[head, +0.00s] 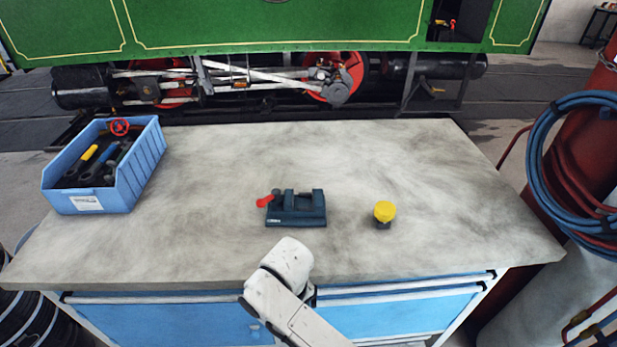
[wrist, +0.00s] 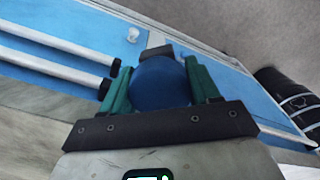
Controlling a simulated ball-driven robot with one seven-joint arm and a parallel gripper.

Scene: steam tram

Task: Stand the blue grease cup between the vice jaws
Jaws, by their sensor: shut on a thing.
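The blue grease cup (wrist: 160,82) shows in the wrist view as a rounded dark blue shape. My gripper (wrist: 161,86) is shut on it, with one green finger on each side. In the head view the gripper and cup are hidden by my white arm at the bench's front edge. The vice (head: 296,217) stands on the bench beyond my arm, dark teal with a red handle (head: 265,201) on its left. Its jaws stand apart, and I see nothing between them.
A dark cup with a yellow lid (head: 384,213) stands right of the vice. A blue tool crate (head: 150,160) is at the bench's left. The grey bench top (head: 430,180) is otherwise clear. Blue drawers with pale handles (wrist: 60,48) lie below the front edge.

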